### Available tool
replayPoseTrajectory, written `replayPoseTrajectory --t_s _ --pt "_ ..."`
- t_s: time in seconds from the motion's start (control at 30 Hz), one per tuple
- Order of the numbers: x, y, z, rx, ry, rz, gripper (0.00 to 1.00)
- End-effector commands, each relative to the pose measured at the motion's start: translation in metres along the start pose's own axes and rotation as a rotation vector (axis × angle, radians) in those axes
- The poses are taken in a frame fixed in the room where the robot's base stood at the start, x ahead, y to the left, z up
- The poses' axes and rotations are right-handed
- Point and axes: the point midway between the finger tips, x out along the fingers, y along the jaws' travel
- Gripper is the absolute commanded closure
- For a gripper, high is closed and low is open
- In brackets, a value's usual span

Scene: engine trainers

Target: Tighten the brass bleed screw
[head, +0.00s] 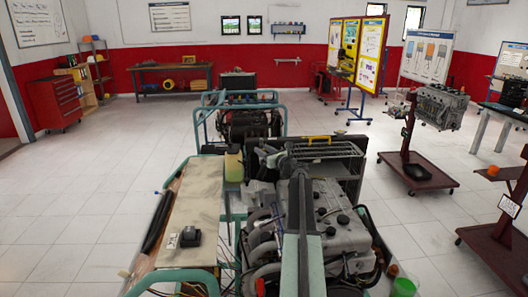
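The near engine trainer has a teal frame (170,277) and a grey engine (343,232) with hoses and pipes around it. I cannot make out a brass bleed screw on it; at this size small fittings are too fine to tell. A pale yellowish tank (234,167) sits at the frame's back left.
A beige panel (190,215) with a small black device (190,237) lies left of the engine. A green cup (403,287) is at the lower right. Another engine trainer (247,122) stands behind. An engine stand (418,172) is at right. The left floor is clear.

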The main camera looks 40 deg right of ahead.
Motion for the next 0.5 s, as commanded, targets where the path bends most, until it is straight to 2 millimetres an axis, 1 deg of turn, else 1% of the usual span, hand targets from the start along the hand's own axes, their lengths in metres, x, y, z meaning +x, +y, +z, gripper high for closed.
replayPoseTrajectory --t_s 0.03,0.07,0.1,0.2,0.23,0.5 --pt "-0.0002 -0.0001 0.0000 0.000 0.000 0.000 0.80" --pt "-0.0002 -0.0002 0.0000 0.000 0.000 0.000 0.89" --pt "-0.0003 -0.0003 0.0000 0.000 0.000 0.000 1.00" --pt "-0.0004 -0.0004 0.0000 0.000 0.000 0.000 1.00" --pt "-0.0047 -0.0005 0.0000 0.000 0.000 -0.006 1.00" --pt "-0.0023 -0.0007 -0.0002 0.000 0.000 -0.043 1.00"
